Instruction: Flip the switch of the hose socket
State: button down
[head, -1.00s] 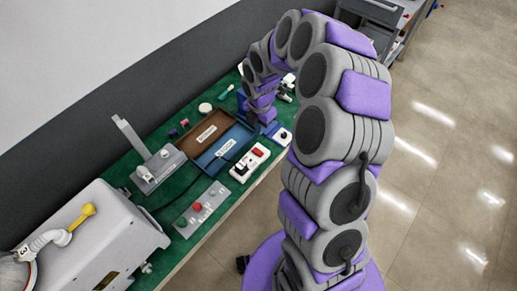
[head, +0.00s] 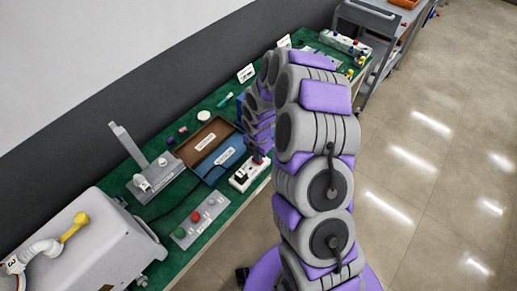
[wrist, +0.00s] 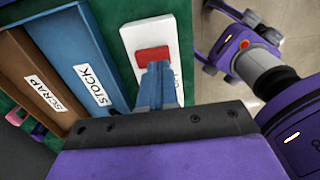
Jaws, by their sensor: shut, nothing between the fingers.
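The hose socket (head: 246,176) is a white block on the green bench, near its front edge, with a black plug (head: 240,179) in its near part. In the wrist view its white face (wrist: 135,38) carries a red rocker switch (wrist: 152,55). My gripper (wrist: 158,68) is shut and empty. Its blue fingertips overlap the lower edge of the red switch in that view; I cannot tell whether they touch it. Lettering beside the switch is mostly hidden by the fingers. In the head view my gripper (head: 261,156) is over the far end of the socket.
A brown SCRAP tray (head: 186,147) and a blue STOCK tray (head: 211,174) lie left of the socket. A grey button panel (head: 215,203) is nearer, and a large grey machine (head: 90,240) stands at the near left. Open floor lies to the right.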

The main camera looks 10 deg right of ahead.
jog(key=shift+a+f, duration=0.1)
jog(key=shift+f, duration=0.65)
jog(key=shift+s+d, duration=0.1)
jog(key=shift+d, duration=0.1)
jog(key=shift+s+f+t, duration=0.15)
jog(key=shift+f+t, duration=0.1)
jog(key=shift+t, duration=0.05)
jog(key=shift+a+r+p, duration=0.1)
jog(key=shift+a+p, duration=0.05)
jog(key=shift+p, duration=0.3)
jog(key=shift+w+a, duration=0.1)
jog(key=shift+w, duration=0.35)
jog(key=shift+w+a, duration=0.2)
jog(key=shift+a, duration=0.05)
